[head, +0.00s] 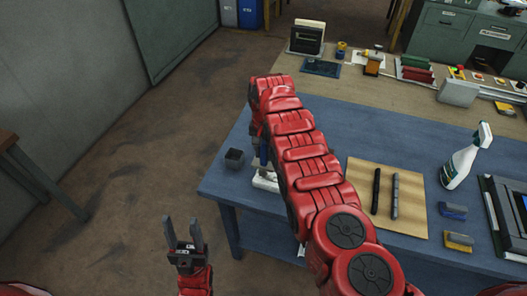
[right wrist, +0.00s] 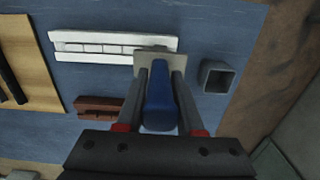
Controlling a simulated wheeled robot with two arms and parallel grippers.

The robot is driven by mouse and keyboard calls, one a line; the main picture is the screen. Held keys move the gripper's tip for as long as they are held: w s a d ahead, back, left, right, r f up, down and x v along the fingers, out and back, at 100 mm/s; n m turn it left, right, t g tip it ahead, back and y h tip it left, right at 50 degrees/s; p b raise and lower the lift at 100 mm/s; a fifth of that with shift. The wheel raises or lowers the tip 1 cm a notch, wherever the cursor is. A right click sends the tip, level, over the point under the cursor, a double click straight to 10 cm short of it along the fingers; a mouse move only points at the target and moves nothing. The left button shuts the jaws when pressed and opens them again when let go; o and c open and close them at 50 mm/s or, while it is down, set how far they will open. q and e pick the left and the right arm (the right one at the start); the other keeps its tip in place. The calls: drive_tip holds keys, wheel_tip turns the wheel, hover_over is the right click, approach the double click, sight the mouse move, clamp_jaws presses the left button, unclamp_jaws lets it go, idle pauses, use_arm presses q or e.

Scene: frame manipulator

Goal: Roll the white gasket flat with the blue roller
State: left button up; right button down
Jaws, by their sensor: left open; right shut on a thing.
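My right gripper (right wrist: 164,75) is shut on the blue handle of the roller (right wrist: 159,105), which lies between its two fingers. A pale, squarish head shows at the roller's far end, over the right end of a long white piece (right wrist: 85,37) on the blue table. This piece looks like the white gasket in a frame; I cannot tell the two apart, nor whether the roller touches it. In the head view my right arm partly hides the roller (head: 264,155) and the white piece (head: 264,179). My left gripper (head: 186,235) is open and empty, off the table's front left.
A dark grey square cup (head: 235,158) stands near the table's left corner, right of the roller in the wrist view. A reddish-brown block (right wrist: 98,107) lies near the white piece. A tan board (head: 411,213) with two dark rods and a spray bottle (head: 465,160) are further right.

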drive_tip(key=shift+s+d+r+p, duration=0.15)
drive_tip(key=shift+d+p, duration=0.05)
drive_tip(key=shift+p, duration=0.45)
drive_tip(key=p, duration=0.1)
drive_tip(key=d+p, duration=0.1)
drive_tip(key=shift+s+p, duration=0.2)
drive_tip(key=shift+p, duration=0.1)
drive_tip(key=shift+d+p, duration=0.3)
drive_tip(key=shift+p, duration=0.65)
drive_tip(key=shift+s+d+p, duration=0.1)
drive_tip(key=shift+d+p, duration=0.25)
drive_tip(key=shift+p, duration=0.3)
drive_tip(key=shift+d, duration=0.15)
drive_tip(key=shift+f, duration=0.2)
drive_tip(key=shift+f+b, duration=0.45)
drive_tip(key=shift+f, duration=0.15)
drive_tip(key=shift+s, duration=0.1)
